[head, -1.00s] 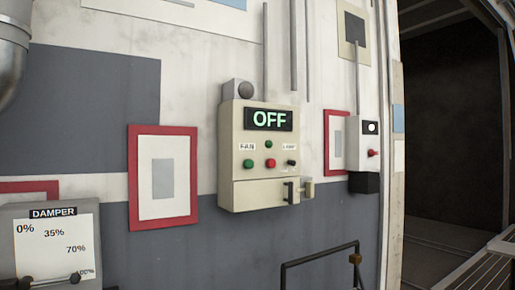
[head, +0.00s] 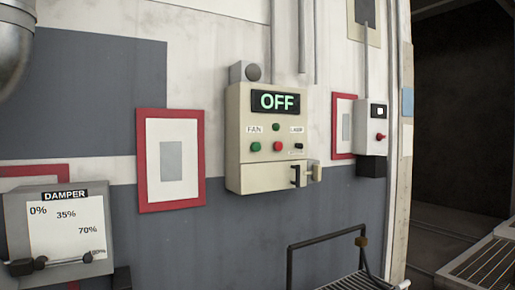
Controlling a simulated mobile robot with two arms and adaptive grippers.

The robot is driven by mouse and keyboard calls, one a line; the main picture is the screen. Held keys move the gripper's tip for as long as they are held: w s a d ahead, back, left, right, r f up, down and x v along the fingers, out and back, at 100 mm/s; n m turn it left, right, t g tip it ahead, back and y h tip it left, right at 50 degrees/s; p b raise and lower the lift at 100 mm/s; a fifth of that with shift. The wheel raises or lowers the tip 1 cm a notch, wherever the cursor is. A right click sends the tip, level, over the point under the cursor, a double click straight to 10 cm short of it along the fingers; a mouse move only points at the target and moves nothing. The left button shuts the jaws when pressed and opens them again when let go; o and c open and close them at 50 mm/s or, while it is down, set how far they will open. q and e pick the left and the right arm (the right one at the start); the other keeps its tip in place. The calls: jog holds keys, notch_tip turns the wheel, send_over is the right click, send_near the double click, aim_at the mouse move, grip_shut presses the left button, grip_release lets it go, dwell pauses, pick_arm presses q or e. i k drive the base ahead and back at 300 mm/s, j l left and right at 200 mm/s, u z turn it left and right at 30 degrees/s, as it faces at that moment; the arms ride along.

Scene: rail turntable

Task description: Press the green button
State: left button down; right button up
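A cream control box (head: 240,175) is mounted on the wall near the centre of the head view. Its display (head: 276,102) reads OFF in green letters. A green button (head: 255,146) sits under the FAN label, with a red button (head: 278,146) to its right. A smaller green round piece (head: 276,127) is above them; I cannot tell whether it is a button or a light. A small dark knob or switch (head: 298,146) is under a label at the right. Neither of my grippers is in view.
A damper panel (head: 75,225) with a lever is at the lower left. A red-framed sign (head: 141,165) hangs left of the box. A smaller box (head: 370,145) with a red knob is to the right. A dark railing (head: 325,238) stands below. A dark opening (head: 460,120) is at the far right.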

aim_at(255, 146)
jog(key=i+j, duration=0.2)
jog(key=j, duration=0.2)
jog(key=i+j, duration=0.45)
jog(key=j, duration=0.3)
jog(key=i+j, duration=0.25)
jog(key=j, duration=0.15)
jog(key=z, duration=1.3)
